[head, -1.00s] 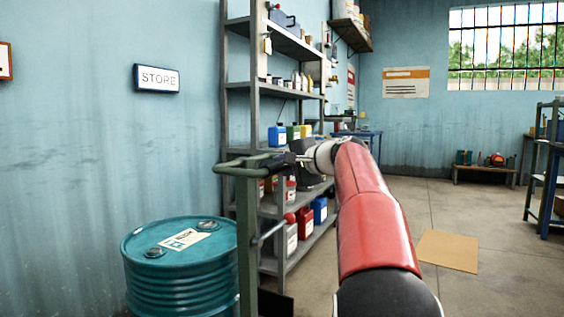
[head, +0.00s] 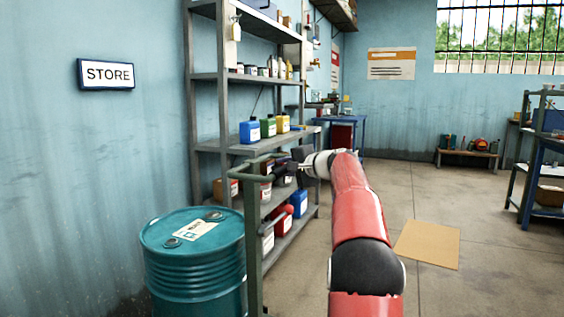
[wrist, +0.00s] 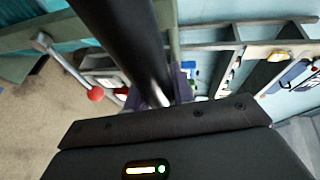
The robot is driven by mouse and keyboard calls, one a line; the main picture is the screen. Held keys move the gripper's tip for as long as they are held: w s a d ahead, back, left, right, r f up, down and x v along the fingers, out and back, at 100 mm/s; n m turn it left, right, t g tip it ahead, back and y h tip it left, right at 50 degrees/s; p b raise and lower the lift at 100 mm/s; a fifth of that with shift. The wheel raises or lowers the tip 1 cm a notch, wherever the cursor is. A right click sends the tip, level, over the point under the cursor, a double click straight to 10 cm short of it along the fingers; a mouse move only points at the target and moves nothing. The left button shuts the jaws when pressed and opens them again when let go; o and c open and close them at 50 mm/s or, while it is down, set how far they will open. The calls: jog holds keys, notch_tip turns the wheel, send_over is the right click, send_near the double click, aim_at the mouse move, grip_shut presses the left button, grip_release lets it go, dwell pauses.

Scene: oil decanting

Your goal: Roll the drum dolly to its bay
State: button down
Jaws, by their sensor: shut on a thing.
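The drum dolly shows in the head view as a green upright frame (head: 252,235) with a bar handle at its top. A teal drum (head: 195,265) with a white label on its lid stands upright beside the frame at lower left; the dolly's base is out of view. My gripper (head: 290,165) is shut on the handle at its right end. In the wrist view a dark round bar (wrist: 125,40) of the handle runs down to my gripper, whose fingertips are hidden. A lever with a red knob (wrist: 95,94) sticks out from the frame. No marked bay is clearly visible.
A grey shelf unit (head: 207,77) with bottles and cans stands against the left wall, just behind the dolly. A STORE sign (head: 106,74) hangs on that wall. A tan flat sheet (head: 428,243) lies on the floor. Open floor (head: 395,190) extends ahead and right, toward another rack.

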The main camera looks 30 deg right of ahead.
jog(key=shift+d, duration=0.4)
jog(key=c, duration=1.2)
grip_release()
jog(key=shift+s+d, duration=0.1)
jog(key=shift+d, duration=0.05)
jog(key=shift+c, duration=0.2)
jog(key=shift+o, duration=0.4)
jog(key=b+v, duration=0.1)
jog(key=v, duration=0.6)
jog(key=shift+s+b, duration=0.35)
